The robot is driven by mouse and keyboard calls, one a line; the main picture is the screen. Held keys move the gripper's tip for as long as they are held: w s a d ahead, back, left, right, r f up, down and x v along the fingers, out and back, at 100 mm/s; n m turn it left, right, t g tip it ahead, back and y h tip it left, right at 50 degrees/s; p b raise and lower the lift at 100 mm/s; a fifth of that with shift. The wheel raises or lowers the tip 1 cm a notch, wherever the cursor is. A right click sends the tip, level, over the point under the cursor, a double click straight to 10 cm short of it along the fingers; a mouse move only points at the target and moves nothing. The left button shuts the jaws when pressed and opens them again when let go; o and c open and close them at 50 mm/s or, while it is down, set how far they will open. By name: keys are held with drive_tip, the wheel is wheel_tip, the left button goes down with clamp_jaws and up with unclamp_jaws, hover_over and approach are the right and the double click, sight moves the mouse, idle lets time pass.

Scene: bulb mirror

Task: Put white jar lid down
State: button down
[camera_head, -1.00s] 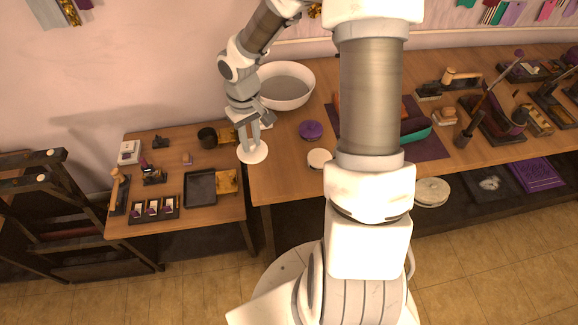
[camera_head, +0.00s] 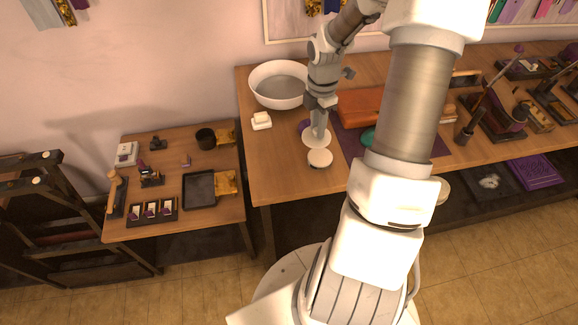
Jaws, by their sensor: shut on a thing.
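The white jar lid (camera_head: 313,141) is a flat white disc. My gripper (camera_head: 319,129) points down and is shut on it, over the front left part of the large wooden table. A second white round thing (camera_head: 320,159) with a dark rim lies on the table just in front of the lid. In the picture the two nearly touch; I cannot tell the lid's height above the table. A purple round thing (camera_head: 302,126) is partly hidden behind my gripper.
A white basin (camera_head: 279,86) and a small white block-like item (camera_head: 261,121) stand behind and to the left. An orange-brown item (camera_head: 358,108) and purple mat (camera_head: 351,143) lie to the right. The table's front left part (camera_head: 275,170) is clear.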

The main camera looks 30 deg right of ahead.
drive_tip(key=d+n, duration=0.1)
drive_tip(key=s+d+n, duration=0.1)
drive_tip(key=d+n, duration=0.1)
drive_tip(key=shift+s+d+f, duration=0.2)
drive_tip(key=shift+s+d, duration=0.05)
drive_tip(key=shift+f+n, duration=0.1)
drive_tip(key=shift+n, duration=0.3)
drive_tip(key=w+a+f, duration=0.1)
drive_tip(key=a+f, duration=0.1)
drive_tip(key=a, duration=0.1)
drive_tip(key=w+a+f, duration=0.1)
drive_tip(key=a+f, duration=0.1)
drive_tip(key=a, duration=0.2)
drive_tip(key=w+a+f, duration=0.1)
drive_tip(key=a+f, duration=0.2)
drive_tip(key=a, duration=0.1)
drive_tip(key=shift+w+b, duration=0.3)
drive_tip(key=shift+b, duration=0.1)
drive_tip(key=shift+d+f, duration=0.1)
drive_tip(key=shift+f, duration=1.8)
drive_tip(key=shift+f, duration=0.15)
drive_tip(key=c, duration=0.7)
unclamp_jaws()
